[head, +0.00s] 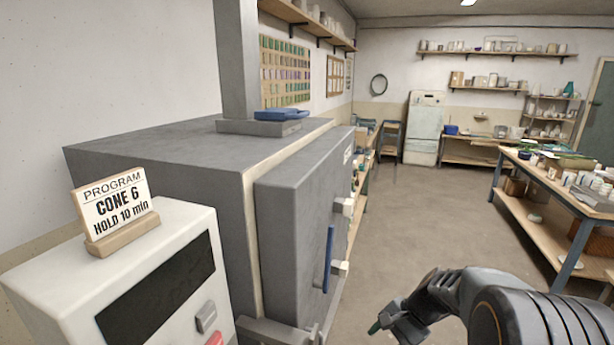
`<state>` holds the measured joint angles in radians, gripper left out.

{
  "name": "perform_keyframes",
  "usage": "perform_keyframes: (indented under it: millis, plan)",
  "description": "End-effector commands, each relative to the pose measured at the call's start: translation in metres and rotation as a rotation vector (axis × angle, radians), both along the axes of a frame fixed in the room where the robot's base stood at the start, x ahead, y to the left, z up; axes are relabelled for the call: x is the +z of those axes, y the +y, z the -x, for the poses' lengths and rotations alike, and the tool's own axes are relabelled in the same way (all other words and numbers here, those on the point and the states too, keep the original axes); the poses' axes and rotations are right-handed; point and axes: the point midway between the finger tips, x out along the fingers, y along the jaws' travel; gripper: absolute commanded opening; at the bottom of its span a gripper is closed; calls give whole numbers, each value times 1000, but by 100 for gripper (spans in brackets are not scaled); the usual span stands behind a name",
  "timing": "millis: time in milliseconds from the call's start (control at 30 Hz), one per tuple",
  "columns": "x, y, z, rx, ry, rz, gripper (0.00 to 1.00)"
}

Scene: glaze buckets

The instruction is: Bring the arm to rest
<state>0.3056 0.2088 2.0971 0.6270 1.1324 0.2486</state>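My arm reaches in from the lower right of the head view, over the floor in front of the grey kiln (280,180). My gripper (388,325) is at the bottom centre-right, tilted down to the left, apart from the kiln door. A small dark green tip shows at its end; I cannot tell whether it is part of the gripper or something held. The fingers are too small and partly cut off to tell if they are open or shut.
The kiln door, with its blue handle (328,259), is close on the left. A white control box (170,265) carries a "CONE 6" sign (115,207). A worktable (560,185) with wares stands at the right. The middle floor (430,215) is clear.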

Motion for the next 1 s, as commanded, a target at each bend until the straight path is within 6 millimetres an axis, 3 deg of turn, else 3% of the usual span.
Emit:
perform_keyframes:
  millis: [100,200,400,700,1000]
  plan:
    - [18,-3,39,285,-164,244,51]
    - [33,-7,64,491,-282,417,51]
    - [61,-7,96,717,-456,644,51]
    - [94,9,113,767,-613,721,51]
    - [98,13,113,775,-633,723,51]
